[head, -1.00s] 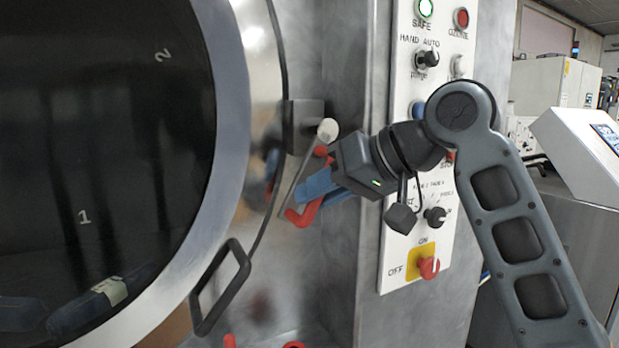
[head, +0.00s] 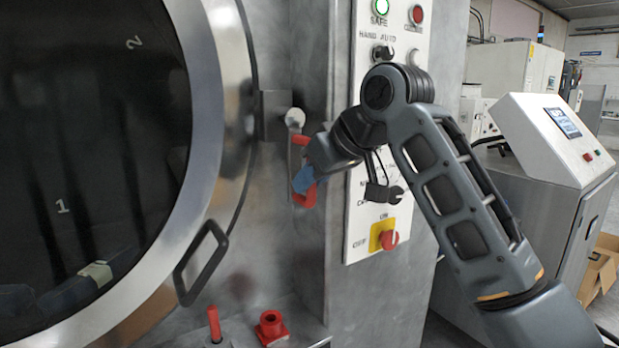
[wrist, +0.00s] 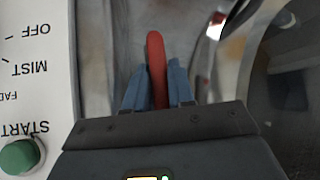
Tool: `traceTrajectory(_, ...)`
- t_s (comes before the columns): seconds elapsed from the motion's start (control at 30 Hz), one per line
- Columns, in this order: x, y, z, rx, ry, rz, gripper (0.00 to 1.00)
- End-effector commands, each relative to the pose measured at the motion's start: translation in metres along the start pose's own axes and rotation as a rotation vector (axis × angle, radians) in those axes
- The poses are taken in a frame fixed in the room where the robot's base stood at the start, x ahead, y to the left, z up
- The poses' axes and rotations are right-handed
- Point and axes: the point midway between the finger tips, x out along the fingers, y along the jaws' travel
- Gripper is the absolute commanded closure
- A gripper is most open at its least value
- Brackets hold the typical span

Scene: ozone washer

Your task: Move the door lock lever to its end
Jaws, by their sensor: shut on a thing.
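The door lock lever hangs from a round pale pivot (head: 294,118) on a dark block beside the round door. Its red handle (head: 304,196) points down, close to upright. My gripper (head: 305,180), with blue fingers, is at the handle from the right and partly covers the lever. In the wrist view the red handle (wrist: 157,68) stands between the two blue fingers (wrist: 157,90), which are shut on it.
The control panel (head: 365,215) is just right of my gripper, with knobs and a red switch. The door's black handle (head: 200,262) is lower left. A red fitting (head: 271,324) and a red-handled part (head: 214,325) are below. A console (head: 550,140) stands right.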

Motion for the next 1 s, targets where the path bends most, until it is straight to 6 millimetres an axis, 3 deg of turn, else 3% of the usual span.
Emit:
traceTrajectory(0.3,-0.001,0.002,0.0,0.001,-0.001,0.004,1.0)
traceTrajectory(0.33,-0.001,0.002,0.0,0.001,-0.001,0.004,0.76)
traceTrajectory(0.53,-0.001,0.002,0.0,0.001,0.0,0.003,0.57)
traceTrajectory(0.83,-0.004,0.001,0.0,0.001,0.001,0.003,0.57)
traceTrajectory(1.0,-0.025,0.001,0.0,-0.001,0.003,0.003,0.57)
